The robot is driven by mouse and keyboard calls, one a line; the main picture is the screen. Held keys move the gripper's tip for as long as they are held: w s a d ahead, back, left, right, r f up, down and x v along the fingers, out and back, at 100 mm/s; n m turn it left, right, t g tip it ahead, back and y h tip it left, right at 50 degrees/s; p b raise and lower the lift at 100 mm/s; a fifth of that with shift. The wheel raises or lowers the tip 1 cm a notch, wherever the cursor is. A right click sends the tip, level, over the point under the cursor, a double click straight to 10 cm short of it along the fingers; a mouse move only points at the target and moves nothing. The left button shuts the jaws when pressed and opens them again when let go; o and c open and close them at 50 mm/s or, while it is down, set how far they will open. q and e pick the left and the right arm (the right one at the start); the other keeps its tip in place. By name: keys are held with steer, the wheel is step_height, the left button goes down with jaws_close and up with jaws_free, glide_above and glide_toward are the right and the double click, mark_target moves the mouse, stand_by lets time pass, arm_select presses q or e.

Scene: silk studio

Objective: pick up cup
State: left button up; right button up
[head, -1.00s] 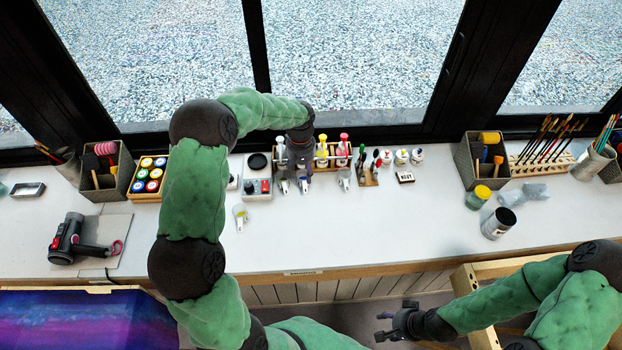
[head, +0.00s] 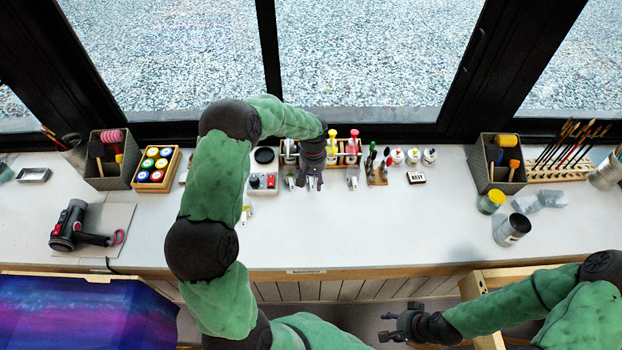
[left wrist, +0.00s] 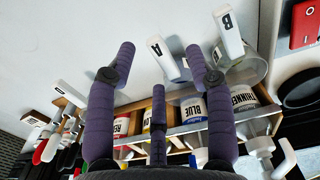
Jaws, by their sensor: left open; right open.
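Small cups with white handles stand in front of a wooden rack of bottles along the back of the bench. In the left wrist view, a white handle marked A (left wrist: 160,58) lies between the fingers of my left gripper (left wrist: 163,64), which is open; its cup is mostly hidden. The handle marked B (left wrist: 229,34) is just right of the right finger, with a grey cup (left wrist: 248,70) behind it. In the head view, my left gripper (head: 312,182) is over the front of the rack, beside the right cup (head: 353,178). My right gripper (head: 393,328) is open and empty, low in front of the bench.
The rack's bottles include one labelled BLUE (left wrist: 194,108) and one labelled THINNER (left wrist: 243,98). The white benchtop (head: 400,225) in front is clear.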

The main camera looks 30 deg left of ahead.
arm_select(q)
step_height(320, 180, down, 4)
steer(key=shift+d+r, duration=0.1)
steer(key=shift+r, duration=0.15)
jaws_close()
steer(key=shift+r, duration=0.1)
